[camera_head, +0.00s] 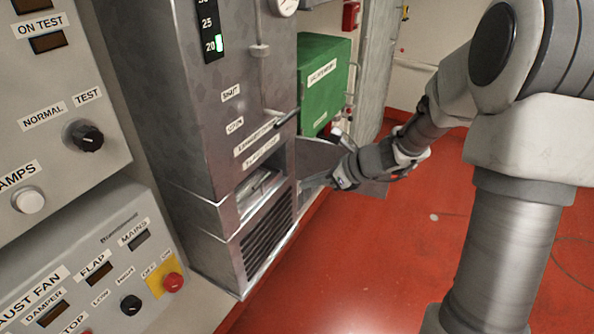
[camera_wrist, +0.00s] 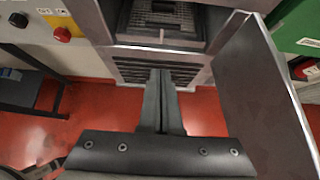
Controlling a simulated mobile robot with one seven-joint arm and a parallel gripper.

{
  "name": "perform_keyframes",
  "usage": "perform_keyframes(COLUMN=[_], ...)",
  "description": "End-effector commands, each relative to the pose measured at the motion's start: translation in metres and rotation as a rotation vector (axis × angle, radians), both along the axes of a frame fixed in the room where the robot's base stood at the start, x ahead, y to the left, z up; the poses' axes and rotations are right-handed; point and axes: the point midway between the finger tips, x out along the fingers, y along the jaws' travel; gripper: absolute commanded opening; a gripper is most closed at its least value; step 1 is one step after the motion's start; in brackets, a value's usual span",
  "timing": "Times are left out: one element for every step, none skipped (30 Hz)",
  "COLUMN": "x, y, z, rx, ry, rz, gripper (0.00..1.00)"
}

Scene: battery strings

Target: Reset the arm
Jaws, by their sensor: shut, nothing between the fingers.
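My arm reaches in from the right in the head view. My gripper (camera_head: 334,183) is at the front of the grey metal cabinet (camera_head: 155,100), beside its low opening. In the wrist view my gripper (camera_wrist: 161,78) has its two fingers together with nothing between them, pointing at the cabinet's lower front. A metal door (camera_wrist: 262,95) stands swung open to the right of the fingers. The same door (camera_head: 315,153) shows behind my gripper in the head view, partly hidden by it. The fingertips are small and partly hidden in the head view.
The cabinet's open recess (camera_head: 262,187) sits above a slotted vent (camera_head: 268,238). A green box (camera_head: 323,82) is on the wall behind the door. A control panel (camera_head: 85,270) with knobs and a red button stands left. Red floor (camera_head: 400,270) is clear below my arm.

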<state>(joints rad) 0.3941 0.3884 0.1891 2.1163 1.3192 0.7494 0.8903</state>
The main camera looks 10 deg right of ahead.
Motion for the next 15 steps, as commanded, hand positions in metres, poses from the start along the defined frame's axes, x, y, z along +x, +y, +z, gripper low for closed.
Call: perform_keyframes(x=[-0.001,-0.001,-0.002,-0.003,-0.004,-0.007,-0.010,-0.014,-0.021,-0.028,-0.035,-0.046,-0.054,-0.063,-0.074], y=[-0.001,-0.001,-0.001,-0.001,0.000,0.002,0.003,0.005,0.008,0.011,0.013,0.016,0.018,0.020,0.021], z=[0.001,0.001,0.002,0.003,0.004,0.008,0.011,0.015,0.022,0.028,0.034,0.041,0.047,0.052,0.060], rx=[0.000,0.000,-0.002,-0.005,-0.013,-0.030,-0.050,-0.072,-0.111,-0.144,-0.183,-0.238,-0.281,-0.325,-0.382], ry=[0.000,0.000,-0.001,-0.004,-0.009,-0.023,-0.038,-0.055,-0.086,-0.110,-0.138,-0.177,-0.208,-0.237,-0.276], rz=[0.000,0.000,0.003,0.008,0.018,0.041,0.065,0.094,0.145,0.188,0.238,0.309,0.365,0.419,0.494], gripper=[0.00,0.00,0.00,0.00,0.00,0.00,0.00,0.00,0.00,0.00,0.00,0.00,0.00,0.00,0.00])
